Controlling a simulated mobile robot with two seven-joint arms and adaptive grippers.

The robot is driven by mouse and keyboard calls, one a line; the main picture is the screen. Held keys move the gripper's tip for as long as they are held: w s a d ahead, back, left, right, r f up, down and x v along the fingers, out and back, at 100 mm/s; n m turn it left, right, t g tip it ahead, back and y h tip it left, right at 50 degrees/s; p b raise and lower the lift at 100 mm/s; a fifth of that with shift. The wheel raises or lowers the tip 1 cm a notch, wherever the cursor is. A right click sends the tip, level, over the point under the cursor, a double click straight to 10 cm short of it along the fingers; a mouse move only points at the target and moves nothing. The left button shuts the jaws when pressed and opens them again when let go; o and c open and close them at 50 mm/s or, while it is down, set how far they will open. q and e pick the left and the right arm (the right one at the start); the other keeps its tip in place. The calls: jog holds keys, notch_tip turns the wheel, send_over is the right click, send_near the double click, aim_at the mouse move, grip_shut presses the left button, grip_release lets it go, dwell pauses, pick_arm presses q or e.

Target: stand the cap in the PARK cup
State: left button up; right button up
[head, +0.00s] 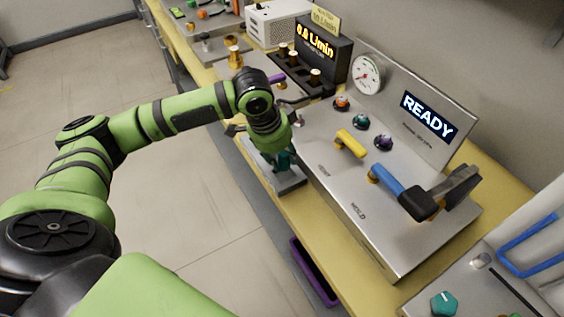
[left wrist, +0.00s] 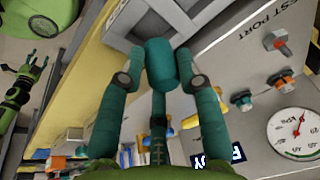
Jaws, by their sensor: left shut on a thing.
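My left gripper (head: 284,160) points down over a grey tray (head: 291,182) at the near edge of the silver panel. I cannot make out the PARK cup. My right gripper (left wrist: 38,72) shows small at the left of the left wrist view, with its fingers spread.
The silver panel (head: 330,190) carries a yellow handle (head: 351,143), a blue handle (head: 392,186), several knobs and a gauge (head: 366,75). A black rack (head: 300,78) stands behind the arm. A purple bin (head: 313,272) hangs at the bench's front edge.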

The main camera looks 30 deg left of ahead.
aim_at(280, 162)
pick_arm(q)
jog(key=shift+f, duration=1.55)
jog(key=shift+f, duration=0.2)
jog(key=shift+f, duration=0.15)
jog(key=shift+s+f+p, duration=0.15)
jog(key=shift+f+p, duration=0.05)
jog(key=shift+p, duration=0.1)
jog(key=o, duration=1)
jog(key=shift+f, duration=0.1)
jog(key=shift+o, duration=0.2)
jog(key=shift+f, duration=0.1)
jog(key=shift+r, duration=0.4)
jog(key=v, duration=1.2)
jog(key=shift+r, duration=0.45)
